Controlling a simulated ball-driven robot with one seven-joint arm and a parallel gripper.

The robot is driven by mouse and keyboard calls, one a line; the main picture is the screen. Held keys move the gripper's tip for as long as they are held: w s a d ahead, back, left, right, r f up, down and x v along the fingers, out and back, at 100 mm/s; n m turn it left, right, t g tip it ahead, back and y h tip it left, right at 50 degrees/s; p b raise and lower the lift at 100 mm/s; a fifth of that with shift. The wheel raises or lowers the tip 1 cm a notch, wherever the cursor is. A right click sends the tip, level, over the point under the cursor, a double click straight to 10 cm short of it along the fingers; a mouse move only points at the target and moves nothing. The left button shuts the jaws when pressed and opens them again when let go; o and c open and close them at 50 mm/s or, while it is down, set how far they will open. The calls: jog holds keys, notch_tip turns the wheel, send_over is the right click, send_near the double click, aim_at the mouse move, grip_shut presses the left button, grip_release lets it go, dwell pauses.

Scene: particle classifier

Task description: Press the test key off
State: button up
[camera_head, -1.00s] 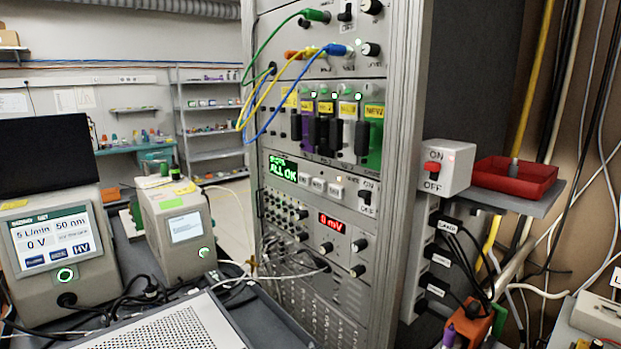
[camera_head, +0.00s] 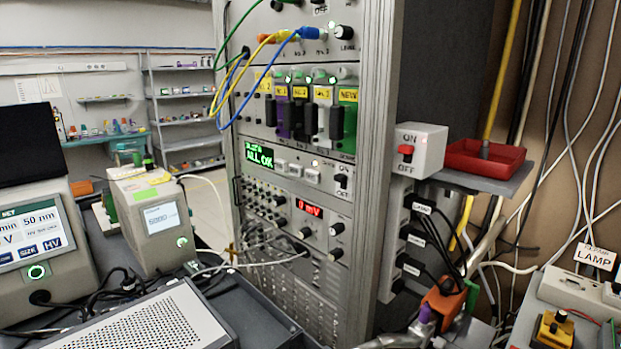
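The instrument rack (camera_head: 375,150) stands in the middle of the view. A panel at its mid-height has a green display (camera_head: 260,156) reading ALL OK. Beside the display is a row of small white keys (camera_head: 296,170). Their labels are too small to read, so I cannot tell which one is the test key or whether it is on or off. A small black ON/OFF switch (camera_head: 342,182) sits at the right end of this panel.
A white box with a red ON/OFF rocker (camera_head: 406,150) juts out right of the rack, near a red tray (camera_head: 485,157) on a shelf. A vented grey case (camera_head: 150,325) and cables fill the lower left. A LAMP unit (camera_head: 585,288) stands lower right.

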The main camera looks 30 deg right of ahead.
grip_shut()
dwell(0.4)
dwell(1.3)
